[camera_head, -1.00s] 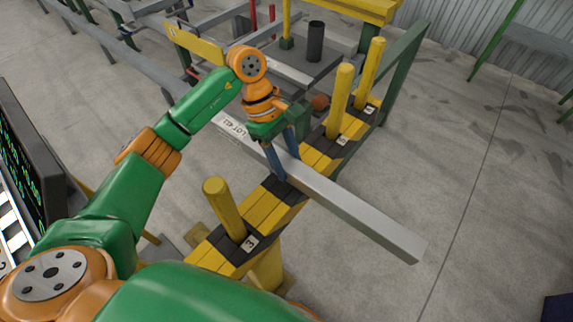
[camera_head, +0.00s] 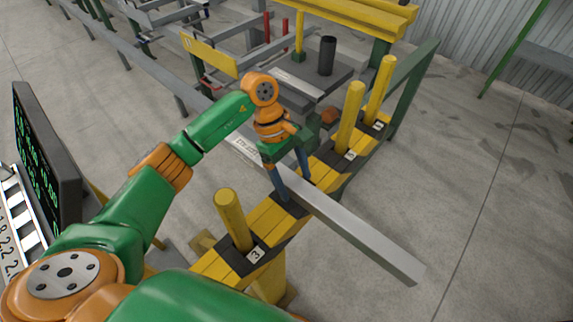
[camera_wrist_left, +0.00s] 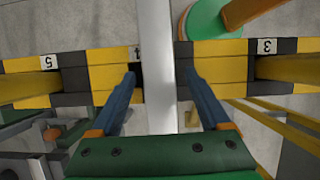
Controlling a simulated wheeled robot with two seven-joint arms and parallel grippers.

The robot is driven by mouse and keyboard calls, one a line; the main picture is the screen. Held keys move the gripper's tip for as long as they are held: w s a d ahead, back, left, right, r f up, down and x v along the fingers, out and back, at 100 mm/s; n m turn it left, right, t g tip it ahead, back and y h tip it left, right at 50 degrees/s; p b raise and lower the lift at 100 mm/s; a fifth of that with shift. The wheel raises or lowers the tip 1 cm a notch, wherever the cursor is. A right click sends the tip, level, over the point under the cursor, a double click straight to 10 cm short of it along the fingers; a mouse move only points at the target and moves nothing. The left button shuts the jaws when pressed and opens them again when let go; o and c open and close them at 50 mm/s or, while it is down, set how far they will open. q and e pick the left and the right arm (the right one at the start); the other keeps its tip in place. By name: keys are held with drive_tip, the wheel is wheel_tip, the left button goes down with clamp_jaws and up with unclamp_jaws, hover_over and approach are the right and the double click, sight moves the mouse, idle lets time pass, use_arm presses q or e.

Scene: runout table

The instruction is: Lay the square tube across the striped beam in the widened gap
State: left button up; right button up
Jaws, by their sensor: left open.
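The long grey square tube (camera_head: 365,236) lies across the yellow-and-black striped beam (camera_head: 266,218), in the wide gap between the post at label 3 (camera_head: 232,218) and the post at label 5 (camera_head: 350,115). A white lot label is on its far part, and its near end sticks out past the beam. In the left wrist view the tube (camera_wrist_left: 158,60) crosses the beam beside a partly hidden label. My left gripper (camera_head: 296,188) is open, its blue fingers straddling the tube at the beam, with slight gaps seen in the wrist view (camera_wrist_left: 159,70). My right gripper is out of view.
Another yellow post (camera_head: 381,90) stands farther along the beam. Behind are a grey table with a dark cylinder (camera_head: 327,56) and a yellow frame (camera_head: 350,14). A dark display (camera_head: 45,160) is at left. The floor to the right is clear.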

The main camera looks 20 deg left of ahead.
use_arm(q)
drive_tip(key=v, duration=1.1)
drive_tip(key=shift+r+b, duration=0.15)
drive_tip(key=shift+b, duration=0.25)
drive_tip(key=shift+d, duration=0.1)
